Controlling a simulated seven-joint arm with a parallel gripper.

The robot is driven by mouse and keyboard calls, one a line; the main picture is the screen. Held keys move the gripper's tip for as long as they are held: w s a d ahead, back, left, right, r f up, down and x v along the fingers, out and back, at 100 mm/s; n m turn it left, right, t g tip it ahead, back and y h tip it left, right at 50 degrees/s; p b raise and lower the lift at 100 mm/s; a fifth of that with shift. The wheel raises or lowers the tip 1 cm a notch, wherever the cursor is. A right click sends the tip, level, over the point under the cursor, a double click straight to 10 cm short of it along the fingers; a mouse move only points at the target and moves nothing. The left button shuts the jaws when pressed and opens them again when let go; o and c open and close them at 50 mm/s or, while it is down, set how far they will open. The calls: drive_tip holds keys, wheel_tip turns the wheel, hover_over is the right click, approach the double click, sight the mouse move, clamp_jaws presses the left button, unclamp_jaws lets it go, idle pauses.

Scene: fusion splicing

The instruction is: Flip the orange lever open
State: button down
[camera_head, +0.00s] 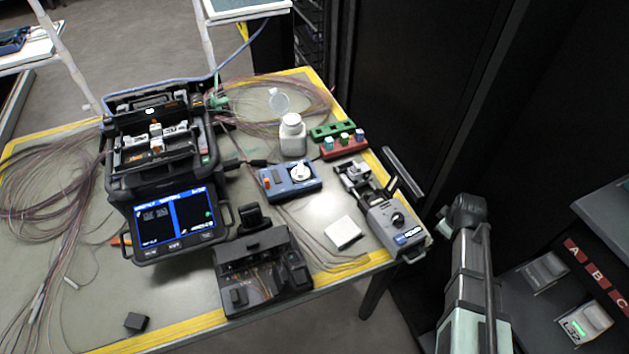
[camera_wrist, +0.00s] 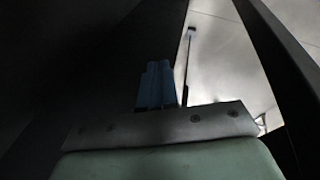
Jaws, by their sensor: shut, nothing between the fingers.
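A small orange part (camera_head: 266,183), which looks like a lever, shows at the left end of a blue device (camera_head: 290,190) with a white round knob, on the table. Another small orange piece (camera_head: 120,240) sticks out beside the black splicing machine (camera_head: 160,183); I cannot tell from here which is the lever. My gripper (camera_wrist: 158,66) shows in the wrist view with its bluish fingers together and nothing between them. No orange part shows in the wrist view. My arm stands right of the table in the head view, and its gripper is not visible there.
A grey device with a black knob (camera_head: 396,222), a white block (camera_head: 343,232), a black tray fixture (camera_head: 262,272), a white bottle (camera_head: 292,135) and red and green racks (camera_head: 344,147) share the table. Loose fibres lie at left and back. A dark cabinet (camera_head: 440,80) stands at right.

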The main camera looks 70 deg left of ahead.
sight(267, 184)
drive_tip(key=s+r+n+h, duration=0.1)
drive_tip(key=s+r+n, duration=0.6)
drive_tip(key=r, duration=0.4)
drive_tip(key=s+r+n+h, duration=0.1)
drive_tip(key=s+r+n, duration=0.3)
drive_tip(key=s+r, duration=0.5)
drive_tip(key=s+a+r+g+y, duration=0.1)
drive_tip(key=s+a, duration=0.3)
drive_tip(key=s, duration=0.4)
drive_tip(key=s+a+r+n+g+y, duration=0.1)
drive_tip(key=s+a+r+g+y, duration=0.1)
drive_tip(key=s, duration=0.7)
drive_tip(key=s+a+r+n+g+y, duration=0.1)
drive_tip(key=s+a+r+g+y, duration=0.1)
drive_tip(key=s+a, duration=0.3)
drive_tip(key=s+r+g, duration=0.1)
drive_tip(key=s, duration=0.2)
drive_tip(key=shift+s+a+r+g, duration=0.15)
drive_tip(key=shift+a+g, duration=0.15)
drive_tip(key=shift+g, duration=0.1)
drive_tip(key=x, duration=1)
drive_tip(key=shift+a, duration=2.05)
